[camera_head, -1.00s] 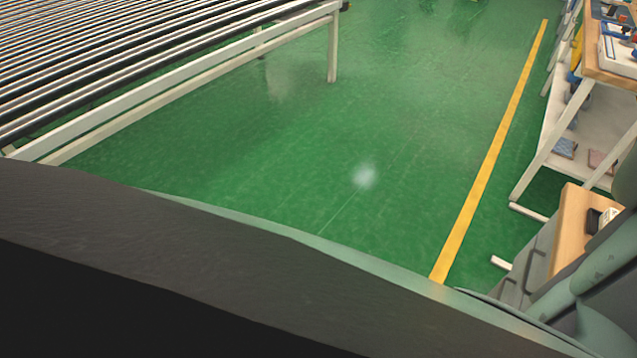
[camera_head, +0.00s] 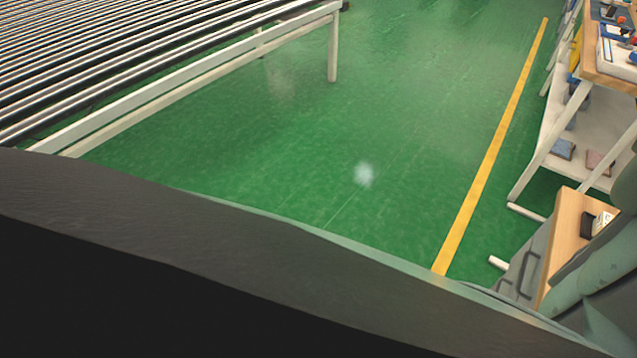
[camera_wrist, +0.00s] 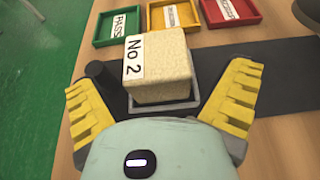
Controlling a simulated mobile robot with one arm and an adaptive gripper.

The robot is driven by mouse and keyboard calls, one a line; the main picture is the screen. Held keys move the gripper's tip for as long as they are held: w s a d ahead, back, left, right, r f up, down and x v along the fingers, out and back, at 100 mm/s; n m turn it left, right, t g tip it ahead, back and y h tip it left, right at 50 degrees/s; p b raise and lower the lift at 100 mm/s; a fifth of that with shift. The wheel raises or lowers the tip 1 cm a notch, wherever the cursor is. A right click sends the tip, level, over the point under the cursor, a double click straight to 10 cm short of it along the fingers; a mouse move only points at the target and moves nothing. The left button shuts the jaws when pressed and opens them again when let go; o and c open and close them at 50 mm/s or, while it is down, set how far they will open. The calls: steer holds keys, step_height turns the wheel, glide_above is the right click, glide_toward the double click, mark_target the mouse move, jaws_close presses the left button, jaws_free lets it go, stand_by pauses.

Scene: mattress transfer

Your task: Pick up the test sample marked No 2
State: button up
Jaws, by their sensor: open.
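The test sample (camera_wrist: 160,76) is a pale yellow foam block with a white "No 2" label (camera_wrist: 134,59) on its left side. In the wrist view it rests on a small grey tray or plate (camera_wrist: 190,104) on a dark mat. My gripper (camera_wrist: 160,103) is open, with one yellow ridged finger on each side of the block's near end. Gaps show between the fingers and the block, and I see no contact. The block's underside is hidden. The head view does not show the sample or my gripper's fingers.
Behind the block stand a green tray (camera_wrist: 112,40), a yellow tray (camera_wrist: 196,25) and a red tray (camera_wrist: 205,14). A dark knob (camera_wrist: 97,72) is left of the block. In the head view, roller conveyors (camera_head: 180,85) are left, and a workbench (camera_head: 592,90) is right.

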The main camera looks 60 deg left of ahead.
steer(key=shift+w+a, duration=0.2)
steer(key=shift+w, duration=0.05)
steer(key=c, duration=1.2)
